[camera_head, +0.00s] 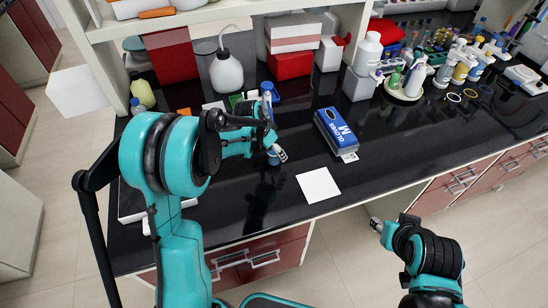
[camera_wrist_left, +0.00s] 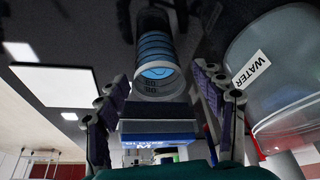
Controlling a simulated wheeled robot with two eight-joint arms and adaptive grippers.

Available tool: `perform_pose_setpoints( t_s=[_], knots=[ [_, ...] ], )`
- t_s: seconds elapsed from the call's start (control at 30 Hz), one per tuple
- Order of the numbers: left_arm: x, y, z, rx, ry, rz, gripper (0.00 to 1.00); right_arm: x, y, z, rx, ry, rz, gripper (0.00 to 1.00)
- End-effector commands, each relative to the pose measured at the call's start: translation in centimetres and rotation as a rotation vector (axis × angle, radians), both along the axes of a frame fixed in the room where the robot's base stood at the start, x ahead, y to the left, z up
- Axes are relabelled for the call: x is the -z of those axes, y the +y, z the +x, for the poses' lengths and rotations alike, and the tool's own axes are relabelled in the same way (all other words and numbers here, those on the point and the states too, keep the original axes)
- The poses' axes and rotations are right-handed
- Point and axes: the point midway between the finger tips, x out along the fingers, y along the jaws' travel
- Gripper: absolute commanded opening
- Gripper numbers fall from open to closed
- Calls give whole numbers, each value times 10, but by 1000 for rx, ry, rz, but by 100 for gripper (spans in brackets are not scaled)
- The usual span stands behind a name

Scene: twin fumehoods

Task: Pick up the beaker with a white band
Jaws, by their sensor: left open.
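In the left wrist view a clear beaker (camera_wrist_left: 157,62) with blue bands, a pale ring and dark markings at its near end lies between the fingers of my left gripper (camera_wrist_left: 162,108). A gap shows on each side, so the gripper is open and not holding it. In the head view my left gripper (camera_head: 277,154) is low over the black bench, left of the glove box; there the beaker is largely hidden by it. My right gripper (camera_head: 377,224) is off the bench's front edge, too small to tell whether it is open.
A blue glove box (camera_head: 336,133) stands right of the left gripper. A white square (camera_head: 318,186) lies near the front edge. A white wash bottle (camera_head: 226,74) stands behind my arm. Bottles on a round tray (camera_head: 405,88) stand at the right.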

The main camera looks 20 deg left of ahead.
Motion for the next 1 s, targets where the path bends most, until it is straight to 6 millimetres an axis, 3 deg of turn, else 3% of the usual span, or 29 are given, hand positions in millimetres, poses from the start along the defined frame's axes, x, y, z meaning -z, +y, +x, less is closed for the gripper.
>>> perform_pose_setpoints(
  t_s=[0.13, 0.33, 0.43, 0.47, 0.73, 1.0],
  knots=[
    [-1, 0, 0, 0, 0, 0, 66, -1, 0, 0, 0, 0, 0, 40],
    [-1, 0, 0, 0, 0, 0, 13, -1, 0, 0, 0, 0, 0, 40],
    [-1, 0, 0, 0, 0, 0, 12, -1, 0, 0, 0, 0, 0, 40],
    [-1, 0, 0, 0, 0, 0, 7, -1, 0, 0, 0, 0, 0, 40],
    [-5, 0, 0, 0, 0, 0, 6, -2, 0, 0, 0, 0, 0, 40],
    [-36, 0, 0, 0, 0, 0, 6, -13, 0, 0, 0, 0, 0, 40]
  ],
)
